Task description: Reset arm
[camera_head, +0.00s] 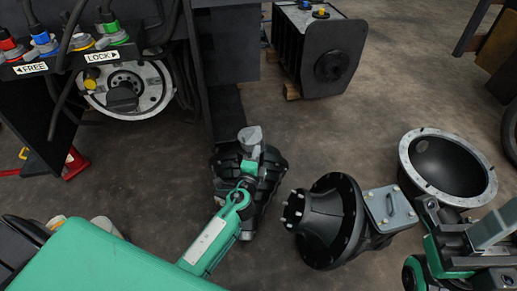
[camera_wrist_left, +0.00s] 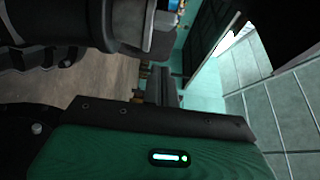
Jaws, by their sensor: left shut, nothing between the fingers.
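My left arm (camera_head: 207,243) comes in from the lower left in the head view, green with a pale panel. Its gripper (camera_head: 250,142) appears small and grey at the far end, shut with nothing held. It shows in front of a ribbed black part (camera_head: 268,172) on the floor; I cannot tell whether they touch. The left wrist view shows a green panel (camera_wrist_left: 150,158) with a lit indicator below a black bar (camera_wrist_left: 150,115). The fingers are not clear there.
A black flanged housing (camera_head: 330,222) and a bowl-shaped casing (camera_head: 447,165) lie on the floor at right. The forklift's hub (camera_head: 125,88) and a black ribbed block (camera_head: 320,50) stand behind. Floor is clear beyond the casing.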

